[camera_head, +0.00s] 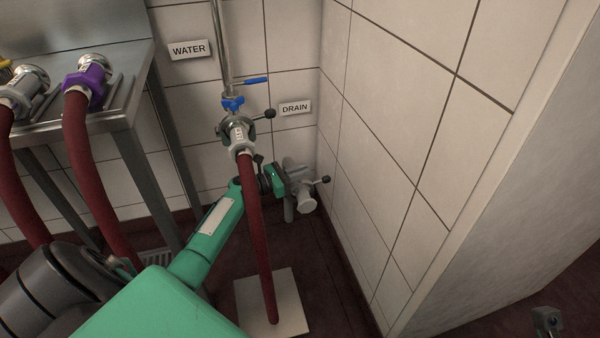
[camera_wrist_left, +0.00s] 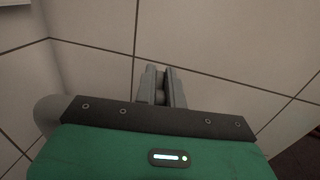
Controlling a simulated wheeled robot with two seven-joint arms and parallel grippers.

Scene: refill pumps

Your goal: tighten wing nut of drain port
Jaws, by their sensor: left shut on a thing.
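The grey metal drain port (camera_head: 306,203) sits low on the tiled wall near the corner, under the DRAIN sign (camera_head: 295,108). A dark-knobbed handle (camera_head: 325,180) sticks out on its right side. My left arm reaches in from the lower left, and my left gripper (camera_head: 293,178) is at the left and top of the port. In the left wrist view the fingers (camera_wrist_left: 161,88) are nearly together, with a small grey piece between them. I take it for the wing nut, but its shape is mostly hidden. My right gripper does not show.
A red hose (camera_head: 262,240) hangs from the water valve (camera_head: 235,105) close in front of my left arm. A steel table (camera_head: 125,110) with more red hoses stands at left. A wall closes off the right side. A pale plate (camera_head: 290,300) lies on the floor.

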